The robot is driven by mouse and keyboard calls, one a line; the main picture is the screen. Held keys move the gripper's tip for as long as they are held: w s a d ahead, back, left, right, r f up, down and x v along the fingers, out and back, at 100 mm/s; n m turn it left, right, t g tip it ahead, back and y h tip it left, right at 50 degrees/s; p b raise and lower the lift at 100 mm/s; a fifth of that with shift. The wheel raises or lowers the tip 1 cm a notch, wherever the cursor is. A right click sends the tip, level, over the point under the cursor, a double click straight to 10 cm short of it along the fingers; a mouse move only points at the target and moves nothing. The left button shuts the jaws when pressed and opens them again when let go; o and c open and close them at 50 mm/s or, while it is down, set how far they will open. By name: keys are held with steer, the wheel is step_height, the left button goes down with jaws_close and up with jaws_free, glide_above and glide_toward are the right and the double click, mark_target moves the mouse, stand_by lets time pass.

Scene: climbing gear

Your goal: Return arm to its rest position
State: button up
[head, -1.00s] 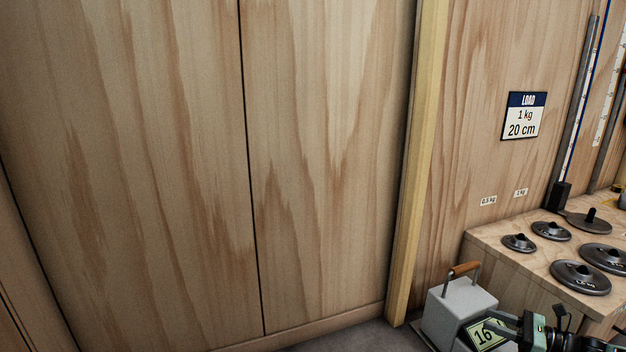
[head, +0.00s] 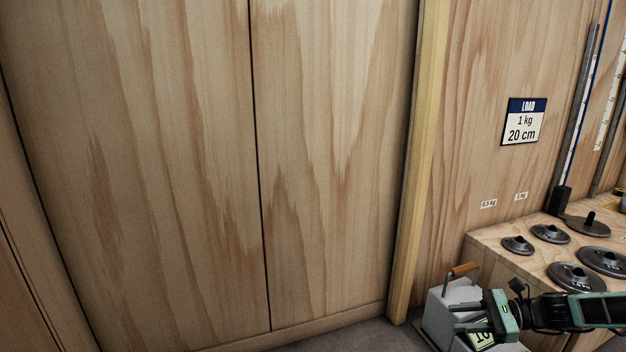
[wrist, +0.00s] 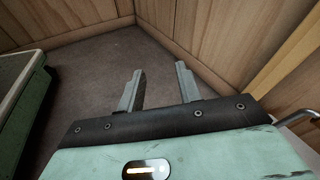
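My gripper (head: 468,318) is at the lower right of the head view, in front of a light grey box with a wooden handle. In the wrist view my gripper (wrist: 158,88) shows two fingers held apart, with bare floor between and beyond them. It is open and empty. My arm reaches in from the right edge of the head view, below the bench top.
The grey box (head: 436,304) with a number plate stands on the floor by a wooden post (head: 416,180). A wooden bench (head: 490,250) at right holds several metal discs. A load sign (head: 524,121) hangs above. Wood panel walls (head: 180,170) fill the left.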

steer(key=s+a+r+n+g+h+p, duration=0.3)
steer(key=s+a+r+n+g+h, duration=0.1)
steer(key=s+a+r+n, duration=0.4)
steer(key=s+a+r+n+g+h+p, duration=0.35)
steer(key=s+a+r+n+h, duration=0.2)
steer(key=a+r, duration=0.4)
steer(key=s+a+r+n+t+h+p, duration=0.25)
steer(key=s+r+n, duration=0.35)
steer(key=s+r, duration=0.3)
steer(key=s+a+r+n+t+h+p, duration=0.1)
steer(key=s+r+n+t+h+p, duration=0.15)
steer(key=s+r+n, duration=0.55)
step_height(320, 180, up, 36)
steer(key=s+m+p, duration=0.2)
steer(key=p, duration=3.6)
steer(key=shift+g, duration=0.45)
